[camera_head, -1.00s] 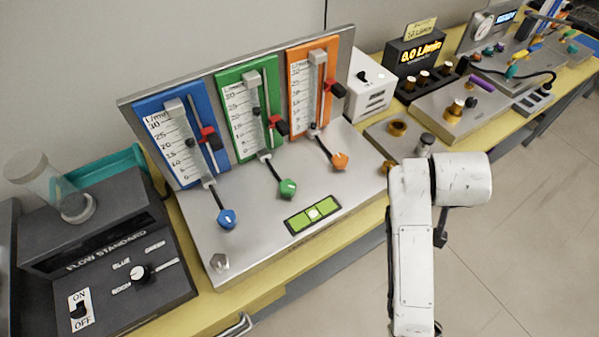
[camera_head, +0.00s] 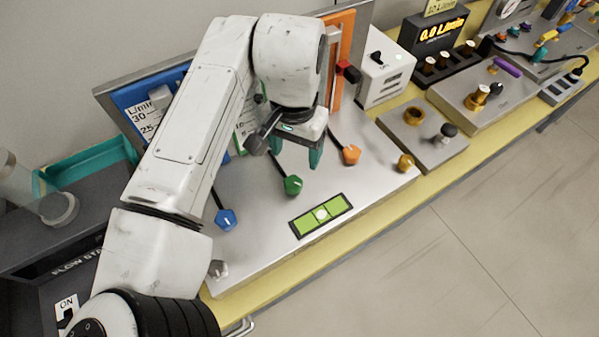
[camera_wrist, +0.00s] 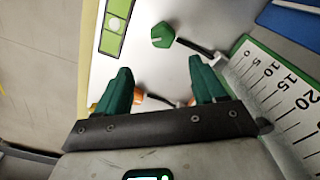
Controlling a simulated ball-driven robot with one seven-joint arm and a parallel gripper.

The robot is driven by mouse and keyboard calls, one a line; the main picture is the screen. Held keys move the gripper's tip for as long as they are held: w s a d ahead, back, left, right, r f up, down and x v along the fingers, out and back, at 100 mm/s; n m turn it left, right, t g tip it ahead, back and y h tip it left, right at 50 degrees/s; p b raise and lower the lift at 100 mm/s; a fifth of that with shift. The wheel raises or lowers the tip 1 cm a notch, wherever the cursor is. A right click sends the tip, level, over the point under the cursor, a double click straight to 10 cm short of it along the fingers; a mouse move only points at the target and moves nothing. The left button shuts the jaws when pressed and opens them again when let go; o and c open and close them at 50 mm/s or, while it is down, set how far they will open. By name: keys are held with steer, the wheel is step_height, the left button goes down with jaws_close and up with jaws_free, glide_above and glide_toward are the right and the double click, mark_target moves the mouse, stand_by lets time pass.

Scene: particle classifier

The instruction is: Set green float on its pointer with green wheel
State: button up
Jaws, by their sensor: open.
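The green wheel (camera_head: 293,185) is a small green knob on a dark stem on the metal plate, below the green panel (camera_head: 239,143). It also shows in the wrist view (camera_wrist: 163,36), beyond and between my fingertips. My gripper (camera_head: 298,160) hangs above the plate, just behind the wheel in the head view. Its green fingers are apart with nothing between them, also in the wrist view (camera_wrist: 161,78). My arm covers most of the green panel. The wrist view shows part of its scale (camera_wrist: 285,90). The green float and its pointer are hidden.
The blue wheel (camera_head: 226,219) lies to the left and the orange wheel (camera_head: 351,154) to the right. A green level (camera_head: 321,214) lies on the plate in front. The red pointer (camera_head: 348,72) of the orange panel sticks out to the right of my gripper.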

mark_target(293, 182)
steer(key=f, duration=0.7)
steer(key=f+p, duration=0.1)
steer(key=f, duration=0.2)
steer(key=shift+s+a+f, duration=0.1)
steer(key=shift+a+f, duration=0.25)
steer(key=shift+f, duration=0.05)
steer(key=c, duration=1)
